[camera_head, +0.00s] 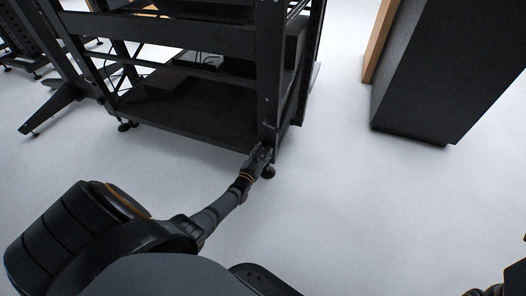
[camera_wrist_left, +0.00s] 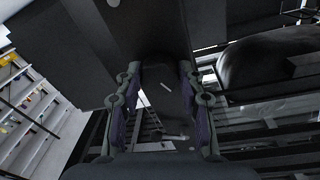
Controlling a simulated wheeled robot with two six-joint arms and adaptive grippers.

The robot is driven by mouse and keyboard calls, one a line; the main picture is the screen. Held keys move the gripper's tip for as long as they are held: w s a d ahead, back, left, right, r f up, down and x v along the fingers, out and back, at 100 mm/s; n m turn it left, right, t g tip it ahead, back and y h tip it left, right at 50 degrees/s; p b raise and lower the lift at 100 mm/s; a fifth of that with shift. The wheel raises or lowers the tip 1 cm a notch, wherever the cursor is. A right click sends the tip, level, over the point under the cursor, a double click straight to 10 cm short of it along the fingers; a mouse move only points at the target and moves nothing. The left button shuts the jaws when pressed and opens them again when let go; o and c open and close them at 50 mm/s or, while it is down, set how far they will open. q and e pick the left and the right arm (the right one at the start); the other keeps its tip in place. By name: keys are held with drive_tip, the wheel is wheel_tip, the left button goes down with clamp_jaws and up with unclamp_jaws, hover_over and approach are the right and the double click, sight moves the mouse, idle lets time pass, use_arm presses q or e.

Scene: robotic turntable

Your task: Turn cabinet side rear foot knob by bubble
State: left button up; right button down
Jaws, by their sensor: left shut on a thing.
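The black cabinet frame (camera_head: 190,130) stands on the pale floor in the upper middle of the head view. A dark foot knob (camera_head: 267,172) sits under its near right corner post. My left gripper (camera_head: 262,156) reaches that corner at the foot. In the left wrist view the two fingers of my left gripper (camera_wrist_left: 162,105) stand on either side of a dark rounded part, which I take to be the foot knob, and the gripper is shut on it. A small pale mark shows on that part. The bubble cannot be made out. My right gripper (camera_head: 490,292) is only partly seen at the bottom right corner.
A large dark box-shaped unit (camera_head: 440,80) stands at the upper right, with a wooden panel (camera_head: 380,40) beside it. Another black foot knob (camera_head: 124,126) is under the cabinet's left corner. Dark framework stands at far left. The floor (camera_head: 350,210) at right is clear.

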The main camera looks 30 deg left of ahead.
use_arm(q)
drive_tip(key=shift+s+f, duration=0.2)
drive_tip(key=shift+f, duration=0.05)
drive_tip(key=o, duration=1.1)
drive_tip(key=shift+d, duration=0.1)
drive_tip(key=shift+o, duration=0.3)
drive_tip(key=shift+r, duration=0.15)
drive_tip(key=s+d, duration=0.1)
drive_tip(key=s, duration=1)
drive_tip(key=shift+s+d+f, duration=0.25)
drive_tip(key=shift+s+d, duration=0.05)
drive_tip(key=shift+s, duration=0.1)
